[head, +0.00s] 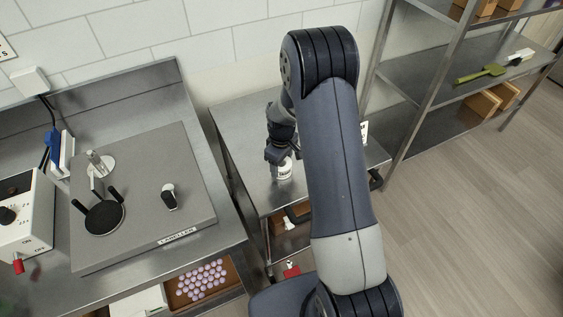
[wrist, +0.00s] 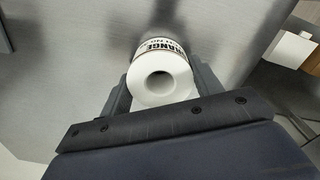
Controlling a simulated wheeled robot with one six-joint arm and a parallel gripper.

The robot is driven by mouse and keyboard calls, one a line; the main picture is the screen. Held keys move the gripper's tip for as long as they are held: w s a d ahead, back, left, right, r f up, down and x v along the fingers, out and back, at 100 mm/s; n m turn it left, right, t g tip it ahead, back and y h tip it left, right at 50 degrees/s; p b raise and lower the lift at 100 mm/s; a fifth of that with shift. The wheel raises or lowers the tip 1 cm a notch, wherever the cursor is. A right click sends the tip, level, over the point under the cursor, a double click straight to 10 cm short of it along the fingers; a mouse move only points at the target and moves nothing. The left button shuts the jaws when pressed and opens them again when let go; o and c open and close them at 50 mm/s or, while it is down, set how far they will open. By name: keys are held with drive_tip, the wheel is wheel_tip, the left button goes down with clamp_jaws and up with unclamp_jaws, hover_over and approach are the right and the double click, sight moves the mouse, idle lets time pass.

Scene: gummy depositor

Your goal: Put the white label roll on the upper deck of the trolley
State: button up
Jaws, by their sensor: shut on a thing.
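The white label roll (head: 284,171) is in my gripper (head: 279,160). It also shows in the wrist view (wrist: 181,78), end face and hollow core toward the camera, with black lettering partly reading "RANGE" on its side. The gripper's two fingers (wrist: 162,82) flank the roll and are shut on it. The trolley's steel upper deck (head: 238,118) lies beneath the roll. The roll is over the deck or at its surface; I cannot tell if it touches. My arm hides part of the deck.
The grey labeller (head: 150,205) stands on the steel bench at left. A tray of purple gummies (head: 202,280) is below it. A steel shelf (head: 420,75) at right holds a green tool (head: 480,74) and cardboard boxes (head: 483,103). The deck's left part looks clear.

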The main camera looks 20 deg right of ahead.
drive_tip(key=o, duration=1.4)
drive_tip(key=shift+f, duration=0.1)
wheel_tip(320, 180, up, 12)
drive_tip(key=shift+r+b, duration=0.15)
drive_tip(key=shift+b, duration=0.6)
